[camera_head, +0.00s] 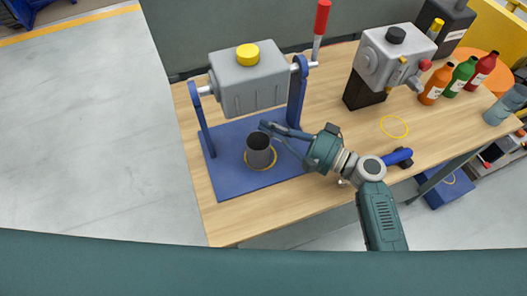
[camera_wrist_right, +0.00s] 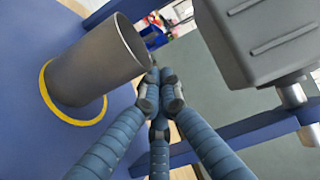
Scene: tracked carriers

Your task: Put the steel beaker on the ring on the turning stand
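The steel beaker (camera_head: 258,152) is a dark grey open cup. It stands upright on the blue base of the turning stand (camera_head: 222,168), within the yellow ring (camera_head: 276,160), whose edge shows around its foot. In the right wrist view the beaker (camera_wrist_right: 100,62) and ring (camera_wrist_right: 72,119) are at left. My right gripper (camera_head: 267,130) is beside the beaker's rim, on its far right side. In the wrist view its fingertips (camera_wrist_right: 160,88) are together with nothing between them; the beaker is beside them, and I cannot tell if they touch. My left gripper is not in view.
A grey tank (camera_head: 248,85) with a yellow cap hangs between the stand's uprights, above the beaker; a red-handled crank (camera_head: 321,20) is at right. A grey dispenser (camera_head: 385,58), an empty yellow ring (camera_head: 394,137) and several bottles (camera_head: 462,76) are farther right.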

